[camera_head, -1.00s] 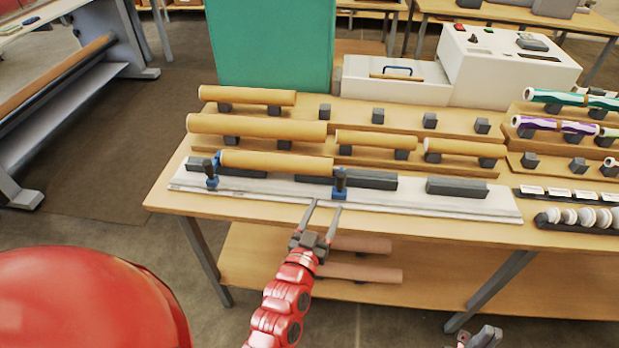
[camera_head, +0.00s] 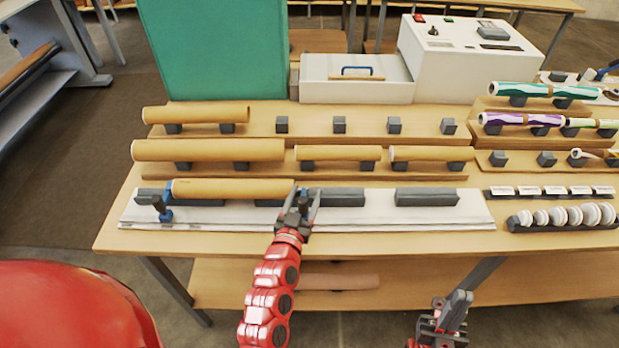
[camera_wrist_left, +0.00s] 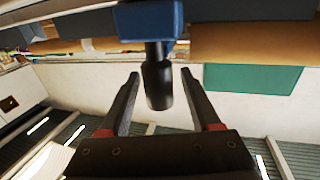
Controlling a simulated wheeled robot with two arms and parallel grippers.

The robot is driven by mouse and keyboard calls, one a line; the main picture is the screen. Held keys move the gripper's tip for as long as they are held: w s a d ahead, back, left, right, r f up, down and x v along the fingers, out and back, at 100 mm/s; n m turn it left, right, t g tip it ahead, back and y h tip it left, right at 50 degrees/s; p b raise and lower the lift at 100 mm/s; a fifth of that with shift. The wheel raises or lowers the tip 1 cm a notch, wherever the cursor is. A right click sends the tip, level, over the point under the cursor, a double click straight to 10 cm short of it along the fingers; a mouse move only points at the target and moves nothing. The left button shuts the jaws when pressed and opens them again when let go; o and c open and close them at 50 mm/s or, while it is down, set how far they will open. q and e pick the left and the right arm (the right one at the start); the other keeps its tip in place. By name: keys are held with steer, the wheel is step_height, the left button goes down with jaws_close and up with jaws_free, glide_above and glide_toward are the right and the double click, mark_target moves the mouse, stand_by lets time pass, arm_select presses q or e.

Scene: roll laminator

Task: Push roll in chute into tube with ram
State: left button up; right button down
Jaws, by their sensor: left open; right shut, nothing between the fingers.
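A blue fitting (camera_head: 168,214) with a black handle sits near the tube's left end. A second black handle (camera_wrist_left: 158,88) hangs from a blue block (camera_wrist_left: 150,20) in the left wrist view. My left gripper (camera_head: 305,194) is at this second handle, near the tube's right end; its open fingers are on either side of the handle, with gaps. My right gripper (camera_head: 458,304) is shut and empty, low in front of the table. I cannot make out the roll in the chute.
More tan tubes (camera_head: 208,150) lie on stepped racks behind. Patterned rolls (camera_head: 520,90) and white rolls (camera_head: 570,216) are at the right. A white machine (camera_head: 465,60) and green panel (camera_head: 225,45) stand at the back. The tabletop's front strip is clear.

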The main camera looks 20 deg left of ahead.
arm_select(q)
steer(key=shift+w, duration=0.65)
steer(key=shift+r, duration=0.1)
steer(key=shift+s, duration=0.1)
steer(key=shift+c, duration=0.9)
jaws_close()
